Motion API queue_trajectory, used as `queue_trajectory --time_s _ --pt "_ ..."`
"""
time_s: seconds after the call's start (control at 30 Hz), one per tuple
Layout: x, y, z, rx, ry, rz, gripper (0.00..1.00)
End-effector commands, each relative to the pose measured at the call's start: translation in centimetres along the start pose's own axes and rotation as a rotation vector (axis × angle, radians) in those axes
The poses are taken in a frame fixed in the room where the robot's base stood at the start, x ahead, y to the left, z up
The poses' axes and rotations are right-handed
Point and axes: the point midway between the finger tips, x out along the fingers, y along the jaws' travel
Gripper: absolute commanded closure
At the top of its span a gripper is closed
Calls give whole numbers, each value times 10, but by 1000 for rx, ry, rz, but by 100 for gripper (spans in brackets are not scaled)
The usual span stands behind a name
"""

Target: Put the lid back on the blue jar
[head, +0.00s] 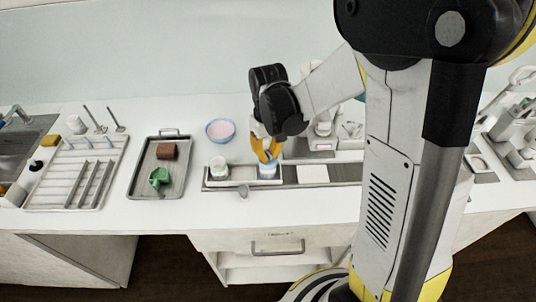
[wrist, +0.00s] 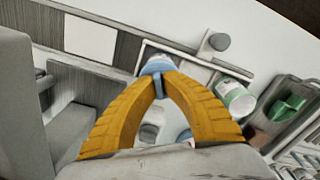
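The blue jar (head: 268,171) stands in the shallow grey tray, directly under my gripper (head: 267,156). Its rim is largely covered by the fingers. In the wrist view my orange fingers (wrist: 159,80) converge on a small light-blue piece (wrist: 156,65), which looks like the lid gripped by its narrow top. The lid is at or just above the jar's mouth; I cannot tell whether they touch. A second jar, white with a green label (wrist: 235,98), stands beside it, left of the blue jar in the head view (head: 218,165).
A grey round-headed object (head: 243,190) lies at the tray's front edge. A pink-filled blue bowl (head: 220,130) stands behind. Left is a metal tray (head: 140,185) with a brown block (head: 166,151) and a green scoop-like piece (head: 158,178). The front counter is mostly clear.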

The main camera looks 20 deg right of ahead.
Motion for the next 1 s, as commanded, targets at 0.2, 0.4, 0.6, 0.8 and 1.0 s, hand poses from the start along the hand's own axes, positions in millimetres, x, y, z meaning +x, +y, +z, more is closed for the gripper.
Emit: queue_trajectory --time_s 0.2,0.4,0.6,0.8,1.0 --pt "0 0 0 0 0 0 100" --pt "0 0 0 0 0 0 74" --pt "0 0 0 0 0 0 68" --pt "0 0 0 0 0 0 44" --pt "0 0 0 0 0 0 44"
